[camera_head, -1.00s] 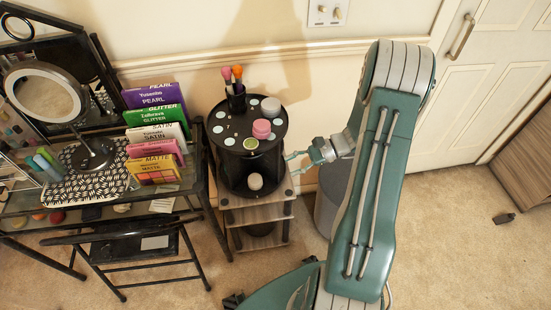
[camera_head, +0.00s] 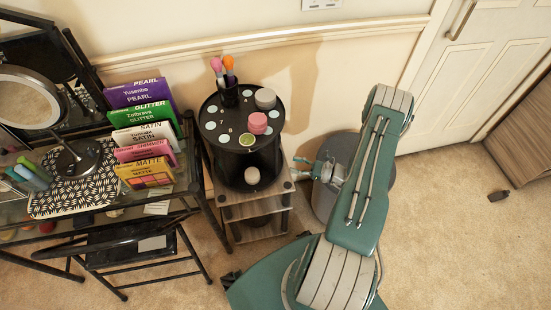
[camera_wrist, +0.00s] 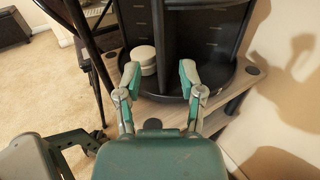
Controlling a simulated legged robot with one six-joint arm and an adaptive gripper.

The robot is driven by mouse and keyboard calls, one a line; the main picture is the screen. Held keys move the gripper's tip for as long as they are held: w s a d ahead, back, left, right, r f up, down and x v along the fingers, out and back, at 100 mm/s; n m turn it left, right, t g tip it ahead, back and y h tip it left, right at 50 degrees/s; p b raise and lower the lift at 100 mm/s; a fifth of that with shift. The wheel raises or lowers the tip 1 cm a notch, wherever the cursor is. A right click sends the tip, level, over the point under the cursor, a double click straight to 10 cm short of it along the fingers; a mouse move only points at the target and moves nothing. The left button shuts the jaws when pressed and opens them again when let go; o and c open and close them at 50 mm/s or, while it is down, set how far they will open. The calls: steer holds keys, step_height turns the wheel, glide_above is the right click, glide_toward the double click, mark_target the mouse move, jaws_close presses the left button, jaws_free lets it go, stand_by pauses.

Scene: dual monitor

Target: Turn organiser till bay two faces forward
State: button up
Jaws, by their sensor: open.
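The organiser (camera_head: 240,135) is a round black two-tier carousel on a small wooden stand. Its top bears pale discs, small numbers, a cup of brushes (camera_head: 228,92), pink and grey round containers (camera_head: 258,123) and a green-topped one. A pale round container (camera_head: 252,175) sits in its lower tier. In the wrist view the lower tier (camera_wrist: 205,50) shows upright dividers, with the pale container (camera_wrist: 143,56) left of a divider. My gripper (camera_wrist: 160,75) is open and empty in front of this tier, its fingers on either side of the divider's line. Whether they touch it is unclear.
The wooden stand (camera_head: 255,213) has open shelves. A glass-topped black table (camera_head: 165,197) on the left bears a mirror and coloured palettes (camera_head: 145,140). A black folding chair (camera_head: 130,245) stands in front. A grey round pouf (camera_head: 335,165) is right of the stand.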

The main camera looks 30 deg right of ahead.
mark_target(276, 160)
steer(key=x, duration=0.7)
steer(key=shift+w+a, duration=0.1)
steer(key=shift+w, duration=0.05)
jaws_close()
